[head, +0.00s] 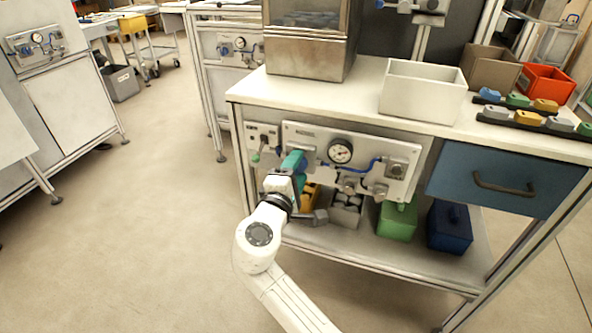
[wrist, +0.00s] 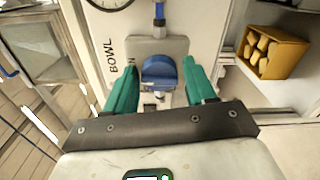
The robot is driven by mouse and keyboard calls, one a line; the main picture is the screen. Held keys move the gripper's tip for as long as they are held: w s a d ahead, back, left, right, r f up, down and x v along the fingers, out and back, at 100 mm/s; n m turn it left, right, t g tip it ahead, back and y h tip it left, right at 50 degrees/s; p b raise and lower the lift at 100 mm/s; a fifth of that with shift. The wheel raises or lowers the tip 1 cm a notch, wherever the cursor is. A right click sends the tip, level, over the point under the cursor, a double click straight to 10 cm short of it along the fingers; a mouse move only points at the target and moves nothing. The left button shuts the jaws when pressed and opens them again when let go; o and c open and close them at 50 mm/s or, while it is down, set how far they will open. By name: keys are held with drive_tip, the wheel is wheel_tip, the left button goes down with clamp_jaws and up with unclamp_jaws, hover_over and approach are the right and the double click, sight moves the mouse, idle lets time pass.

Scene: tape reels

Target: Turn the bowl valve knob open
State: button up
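The blue bowl valve knob (wrist: 159,73) sits on a grey plate on the panel in the wrist view. The word BOWL is printed to its left, with part of another word by the left finger. My gripper (wrist: 161,68) has its two teal fingers spread, one on each side of the knob, with a narrow gap seeming to show on both sides. In the head view my gripper (head: 294,160) reaches the left part of the valve panel (head: 312,140) and hides the knob there.
A round gauge (head: 340,151) and blue tubing are on the panel. Below, the lower shelf holds a green bin (head: 397,221), a dark blue bin (head: 449,227) and a yellow bin, which the wrist view shows at right (wrist: 272,52).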

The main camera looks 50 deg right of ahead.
drive_tip(key=shift+o, duration=1.1)
drive_tip(key=shift+a, duration=0.15)
drive_tip(key=p+v, duration=0.1)
drive_tip(key=v, duration=0.9)
drive_tip(key=shift+a, duration=0.25)
drive_tip(key=shift+s, duration=0.15)
